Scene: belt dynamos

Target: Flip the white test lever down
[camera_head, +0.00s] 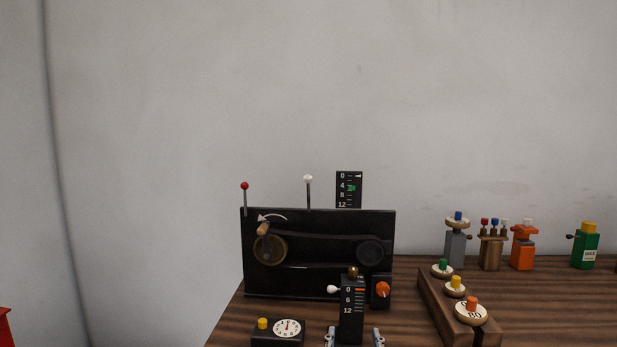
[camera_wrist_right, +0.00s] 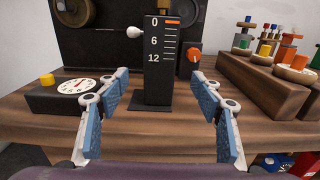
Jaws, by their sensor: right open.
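A black belt dynamo panel (camera_head: 318,228) stands on the wooden table. A lever with a white ball top (camera_head: 308,180) stands upright on the panel's top edge. A second white knob (camera_head: 333,289) sticks out sideways from the left of a black scale post (camera_head: 350,322), and it also shows in the wrist view (camera_wrist_right: 133,32). Which white part is the test lever is not labelled. My right gripper (camera_head: 354,338) is open and empty in front of the post; in the wrist view its fingers (camera_wrist_right: 155,95) are spread either side of it, apart from it. My left gripper is not in view.
A red-topped lever (camera_head: 245,187) and a scale plate (camera_head: 349,189) rise from the panel. A dial box (camera_head: 278,332) is at front left, an orange knob (camera_head: 382,289) right of the post. A wooden block with discs (camera_head: 432,297) lies right; several small tools stand behind.

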